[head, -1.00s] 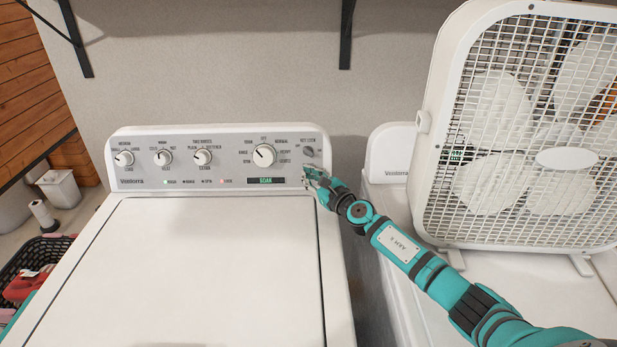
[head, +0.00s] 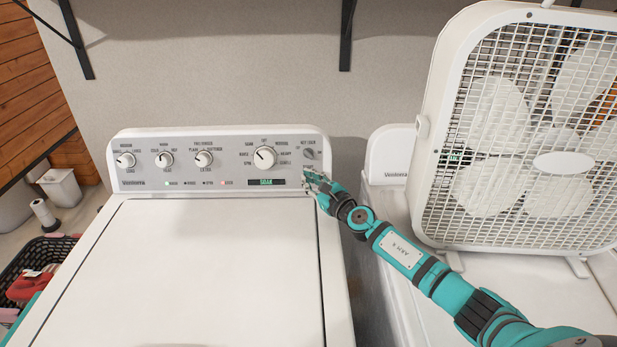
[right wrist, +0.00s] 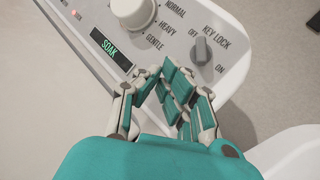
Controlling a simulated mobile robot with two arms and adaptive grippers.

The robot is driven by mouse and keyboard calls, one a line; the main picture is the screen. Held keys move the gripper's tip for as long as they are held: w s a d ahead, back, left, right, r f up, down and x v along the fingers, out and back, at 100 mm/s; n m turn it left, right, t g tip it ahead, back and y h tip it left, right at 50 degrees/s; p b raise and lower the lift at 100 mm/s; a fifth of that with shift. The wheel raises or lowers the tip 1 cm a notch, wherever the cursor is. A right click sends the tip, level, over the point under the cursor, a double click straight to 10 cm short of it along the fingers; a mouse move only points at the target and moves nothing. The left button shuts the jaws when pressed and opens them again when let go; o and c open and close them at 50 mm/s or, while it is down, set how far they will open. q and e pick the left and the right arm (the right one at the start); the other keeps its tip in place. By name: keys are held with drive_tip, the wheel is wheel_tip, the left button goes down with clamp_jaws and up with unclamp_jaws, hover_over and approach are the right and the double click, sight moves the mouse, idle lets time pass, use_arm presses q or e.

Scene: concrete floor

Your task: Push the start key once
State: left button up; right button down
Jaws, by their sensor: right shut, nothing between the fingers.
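The washer's control panel (head: 225,158) runs along the back of the white washer (head: 215,270). My right gripper (head: 308,178) is shut and empty at the panel's lower right, below the key lock knob (head: 309,154) and right of the green SOAK display (head: 266,182). The start key cannot be made out; the gripper covers that corner of the panel. In the right wrist view the fingertips (right wrist: 162,70) are together in front of the panel, between the display (right wrist: 110,48) and the key lock knob (right wrist: 202,48). Whether they touch it I cannot tell. My left gripper is not in view.
A large white cycle dial (head: 264,157) and smaller knobs (head: 203,158) sit left of the gripper. A box fan (head: 530,130) stands on the second white machine (head: 400,195) at right. A dark basket (head: 30,268) is at lower left. The washer lid is clear.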

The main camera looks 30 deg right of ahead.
drive_tip(key=s+p, duration=0.1)
drive_tip(key=s+a+r+p, duration=0.1)
drive_tip(key=s+p, duration=0.1)
drive_tip(key=shift+a+r, duration=0.15)
drive_tip(key=shift+r, duration=0.05)
drive_tip(key=shift+s+a+r+p, duration=0.15)
drive_tip(key=shift+s+a+p, duration=0.2)
drive_tip(key=shift+s+p, duration=0.25)
idle(0.3)
